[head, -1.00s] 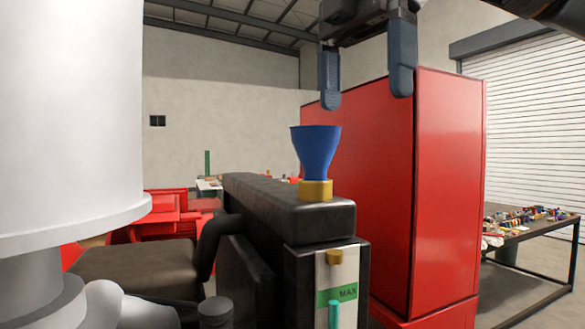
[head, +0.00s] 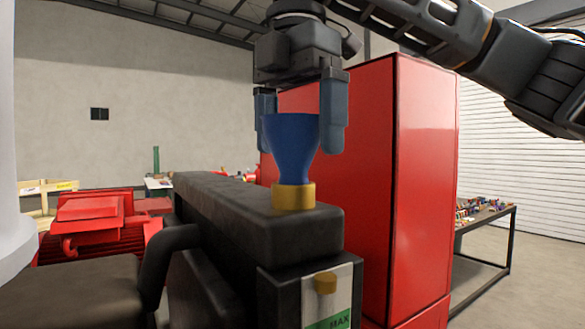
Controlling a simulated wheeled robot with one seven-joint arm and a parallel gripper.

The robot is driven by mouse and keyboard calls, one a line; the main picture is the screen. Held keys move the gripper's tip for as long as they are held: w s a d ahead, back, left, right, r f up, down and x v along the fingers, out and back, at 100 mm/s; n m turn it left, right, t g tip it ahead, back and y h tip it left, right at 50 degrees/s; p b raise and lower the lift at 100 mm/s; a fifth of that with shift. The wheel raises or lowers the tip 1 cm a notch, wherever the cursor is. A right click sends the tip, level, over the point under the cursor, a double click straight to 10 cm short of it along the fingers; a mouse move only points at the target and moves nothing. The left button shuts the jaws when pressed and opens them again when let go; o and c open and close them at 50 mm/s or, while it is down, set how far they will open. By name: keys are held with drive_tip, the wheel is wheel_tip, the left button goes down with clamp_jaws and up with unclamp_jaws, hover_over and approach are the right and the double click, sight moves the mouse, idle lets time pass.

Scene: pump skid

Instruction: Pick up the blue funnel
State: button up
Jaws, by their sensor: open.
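The blue funnel (head: 292,148) stands upright, wide mouth up, with its narrow end in a brass-coloured collar (head: 293,196) on top of the black tank (head: 240,212). My gripper (head: 300,130) points down from above, with one finger to the left of the funnel's mouth and one to the right. The right finger overlaps the rim's right edge in the picture. The left finger is partly hidden behind the rim. The jaws are open, and I cannot tell whether either finger touches the funnel.
A tall red cabinet (head: 425,180) stands behind and to the right. A table (head: 505,222) with small items is farther right. A red machine (head: 95,228) is at the left. A black curved pipe (head: 160,262) rises beside the tank.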

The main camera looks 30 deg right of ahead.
drive_tip(key=shift+f, duration=0.85)
drive_tip(key=c, duration=1.1)
wheel_tip(320, 180, up, 10)
drive_tip(key=shift+r, duration=0.1)
